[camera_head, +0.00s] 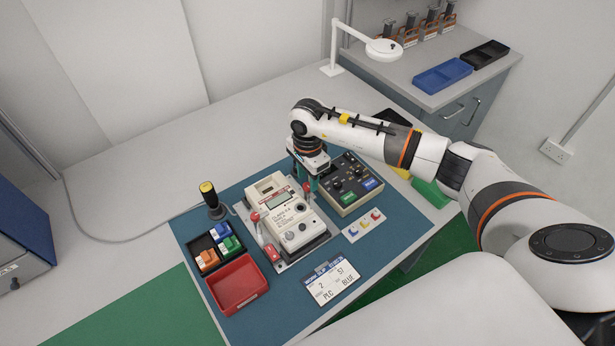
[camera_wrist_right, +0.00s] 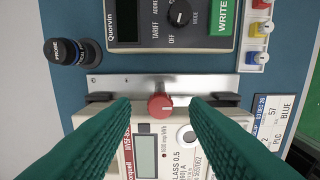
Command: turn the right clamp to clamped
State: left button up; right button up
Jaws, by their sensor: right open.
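The white meter (camera_head: 283,213) sits on a metal plate on the blue mat. The right clamp's red knob (camera_head: 306,187) is at the meter's right side, partly hidden by my right gripper. In the right wrist view, that red knob (camera_wrist_right: 160,105) lies between the two green fingers. My right gripper (camera_head: 307,182) is above the clamp, open, with a gap on both sides of the knob. At the meter's left side are red clamp parts (camera_head: 272,253). Contact between the fingers and the clamp is not visible. My left gripper is not in view.
A dark programming box (camera_head: 351,183) stands close to the right of the gripper. A red tray (camera_head: 237,289), a black bin with coloured blocks and a probe holder (camera_head: 212,201) are to the left. A work card (camera_head: 332,283) lies in front.

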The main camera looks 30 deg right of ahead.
jog(key=shift+f, duration=0.95)
grip_shut()
